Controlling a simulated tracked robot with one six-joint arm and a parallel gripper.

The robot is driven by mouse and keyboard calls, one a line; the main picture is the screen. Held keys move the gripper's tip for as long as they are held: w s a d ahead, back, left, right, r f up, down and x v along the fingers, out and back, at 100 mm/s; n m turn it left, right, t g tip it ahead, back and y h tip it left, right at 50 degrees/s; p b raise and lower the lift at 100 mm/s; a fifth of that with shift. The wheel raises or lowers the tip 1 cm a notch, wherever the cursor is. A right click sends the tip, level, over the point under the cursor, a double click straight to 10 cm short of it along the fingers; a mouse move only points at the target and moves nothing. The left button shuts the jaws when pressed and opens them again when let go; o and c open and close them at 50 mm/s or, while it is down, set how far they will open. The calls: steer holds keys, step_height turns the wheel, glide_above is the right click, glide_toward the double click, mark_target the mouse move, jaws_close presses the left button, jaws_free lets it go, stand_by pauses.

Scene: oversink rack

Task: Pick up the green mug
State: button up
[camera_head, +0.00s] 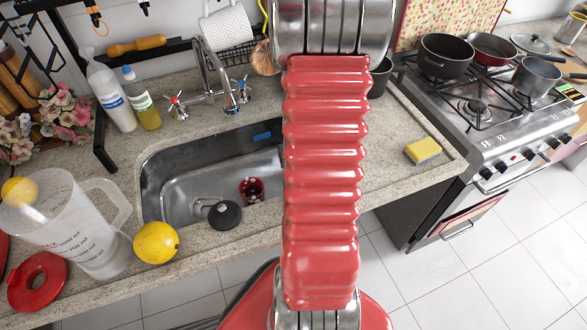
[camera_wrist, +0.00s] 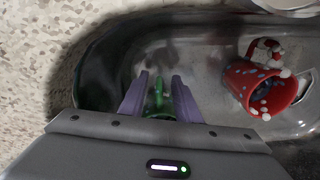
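My gripper (camera_wrist: 159,78) shows in the wrist view, its two purple fingers apart over the sink basin. A small part of a green thing, apparently the green mug (camera_wrist: 158,97), shows between the fingers, narrow and handle-like at its upper end. A gap seems to lie on either side of that narrow part; contact lower down cannot be told. The rest of the green mug is hidden by the gripper body. In the head view I see neither the green mug nor my gripper; my red arm covers the right part of the sink.
A red mug with pale dots (camera_wrist: 258,88) lies in the steel sink (camera_head: 180,175); it also shows in the head view (camera_head: 251,191). A black round object (camera_head: 224,214), lemon (camera_head: 157,242) and clear jug (camera_head: 75,225) are near the front-left. The faucet (camera_head: 213,80) stands behind.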

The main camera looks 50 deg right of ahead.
steer(key=shift+c, duration=0.5)
jaws_close()
steer(key=shift+r, duration=0.1)
step_height(320, 180, up, 18)
stand_by(0.8)
steer(key=shift+w, duration=0.1)
stand_by(0.4)
